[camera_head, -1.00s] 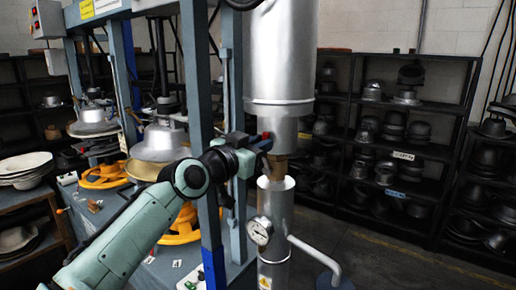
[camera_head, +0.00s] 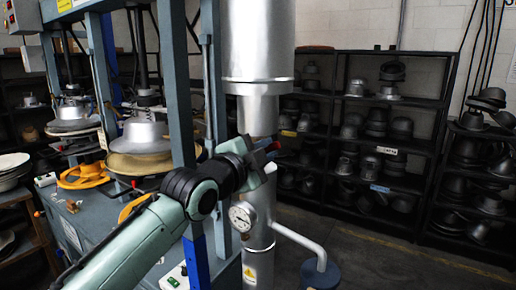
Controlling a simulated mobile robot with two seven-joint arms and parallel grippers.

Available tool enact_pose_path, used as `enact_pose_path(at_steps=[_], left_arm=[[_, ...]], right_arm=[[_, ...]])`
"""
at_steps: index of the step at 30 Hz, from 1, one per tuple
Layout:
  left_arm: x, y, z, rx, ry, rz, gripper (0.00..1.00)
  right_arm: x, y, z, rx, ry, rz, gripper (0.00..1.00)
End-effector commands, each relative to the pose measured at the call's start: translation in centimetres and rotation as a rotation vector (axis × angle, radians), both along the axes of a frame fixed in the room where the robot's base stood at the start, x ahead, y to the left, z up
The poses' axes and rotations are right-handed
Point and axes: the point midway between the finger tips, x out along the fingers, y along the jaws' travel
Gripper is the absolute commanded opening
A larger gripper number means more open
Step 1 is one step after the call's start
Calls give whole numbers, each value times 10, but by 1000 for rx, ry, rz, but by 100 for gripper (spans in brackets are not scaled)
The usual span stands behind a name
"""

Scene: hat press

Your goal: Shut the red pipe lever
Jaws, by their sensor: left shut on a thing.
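The red lever (camera_head: 273,147) shows only as a small red piece at the tip of my left gripper, in front of the vertical silver pipe (camera_head: 258,112). My left gripper (camera_head: 262,158) is shut on the lever, at the gap between the upper and lower pipe sections. The gripper and wrist hide most of the lever and the valve joint behind it. My left arm reaches in from the lower left. My right gripper is out of view.
A round gauge (camera_head: 242,216) and a white side pipe (camera_head: 300,240) sit on the lower pipe just below my gripper. A blue-grey press frame (camera_head: 213,90) stands close on the left. Black shelves (camera_head: 338,150) with hat moulds line the back; floor at right is clear.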

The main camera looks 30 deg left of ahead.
Motion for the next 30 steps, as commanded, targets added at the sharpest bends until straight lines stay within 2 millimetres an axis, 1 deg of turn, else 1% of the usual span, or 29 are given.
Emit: enact_pose_path(at_steps=[1,3,9,15,21,30], left_arm=[[0,-2,-7,45,-2,-1,0],[0,-5,-12,109,-7,-1,0],[-1,-9,-25,269,-19,-1,0],[-1,-10,-35,390,-30,0,0],[-1,-10,-41,462,-35,0,0],[-1,-10,-43,497,-38,1,0]], right_arm=[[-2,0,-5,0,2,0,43],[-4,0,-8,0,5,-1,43],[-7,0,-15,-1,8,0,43],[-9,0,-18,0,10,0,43],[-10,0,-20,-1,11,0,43],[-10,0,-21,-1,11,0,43]])
